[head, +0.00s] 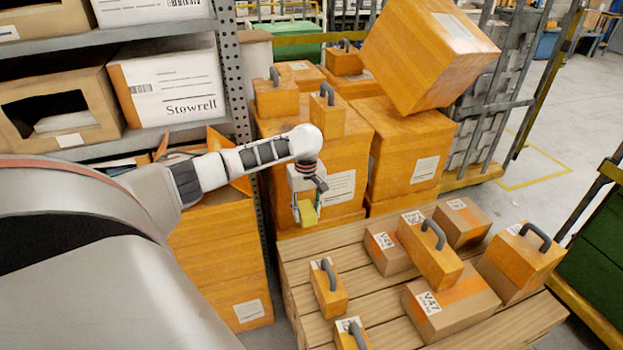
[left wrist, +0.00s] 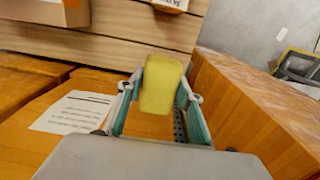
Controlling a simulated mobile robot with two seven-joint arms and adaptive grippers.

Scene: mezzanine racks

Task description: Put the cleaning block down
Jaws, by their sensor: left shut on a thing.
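The cleaning block is a small yellow block (head: 307,213), held in my left gripper (head: 306,203). In the left wrist view the yellow block (left wrist: 160,85) sits between the two teal-lined fingers of the left gripper (left wrist: 160,92), which are shut on it. In the head view the gripper hangs at the far left edge of the slatted wooden pallet (head: 380,305), in front of a large orange box. I cannot tell whether the block touches anything below it. My right gripper is not in view.
Several handled orange boxes, such as this one (head: 430,252), and cardboard boxes (head: 450,303) stand on the pallet. Its back left part is bare. Large orange boxes (head: 405,150) are stacked behind, one tilted on top (head: 428,50). A metal rack (head: 238,80) stands at left.

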